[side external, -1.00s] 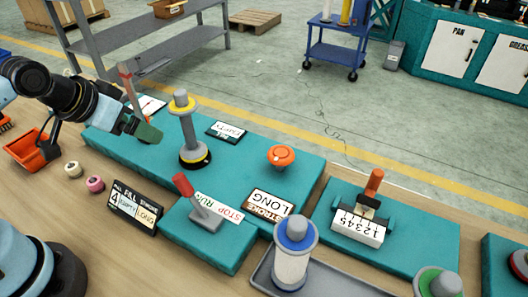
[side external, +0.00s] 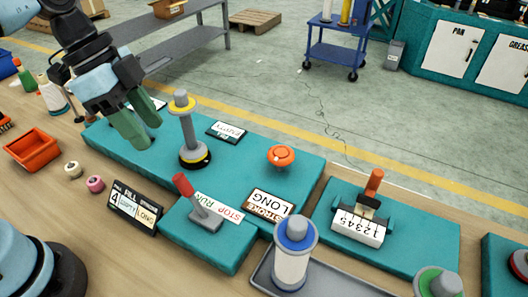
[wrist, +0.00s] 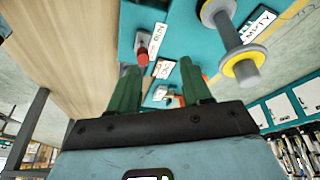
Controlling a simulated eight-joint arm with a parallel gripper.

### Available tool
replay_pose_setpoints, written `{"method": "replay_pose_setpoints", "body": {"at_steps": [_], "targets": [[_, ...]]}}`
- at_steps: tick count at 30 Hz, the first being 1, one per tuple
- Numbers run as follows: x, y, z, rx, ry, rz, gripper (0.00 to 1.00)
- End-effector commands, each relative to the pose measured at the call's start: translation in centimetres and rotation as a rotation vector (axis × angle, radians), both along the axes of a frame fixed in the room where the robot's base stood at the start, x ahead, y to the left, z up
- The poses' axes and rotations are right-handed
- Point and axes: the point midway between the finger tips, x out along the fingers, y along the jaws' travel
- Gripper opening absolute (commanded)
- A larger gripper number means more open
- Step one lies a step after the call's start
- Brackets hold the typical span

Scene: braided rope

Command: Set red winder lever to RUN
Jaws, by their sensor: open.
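The red winder lever (side external: 184,187) stands on a small teal base (side external: 200,249) in the side view, beside a white label (side external: 219,207) reading STOP and RUN. Its red handle leans up and to the left; I cannot tell for sure which setting it is in. My gripper (side external: 139,124) has green fingers, is open and empty, and hangs above the left end of the long teal base, apart from the lever. In the wrist view the red knob (wrist: 143,58) shows beyond the left finger, near the RUN label, and my fingers (wrist: 157,82) are spread.
A grey spindle with a yellow ring (side external: 182,100) stands close right of my gripper. An orange knob (side external: 281,156), an orange-handled counter (side external: 371,190) and a blue-topped spool (side external: 295,238) stand further right. A FILL sign (side external: 135,208) and an orange bin (side external: 33,149) are left.

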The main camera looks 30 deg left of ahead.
Motion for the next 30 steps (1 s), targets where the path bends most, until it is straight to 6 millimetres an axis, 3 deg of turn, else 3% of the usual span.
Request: {"method": "replay_pose_setpoints", "body": {"at_steps": [4, 11, 30], "targets": [[-0.6, -1.3, 1.4, -0.037, 0.017, -0.209, 0.48], [-0.9, -2.0, 1.5, -0.056, 0.021, -0.302, 0.48], [-0.9, -5.3, -6.3, -0.054, 0.019, -0.298, 0.48]]}}
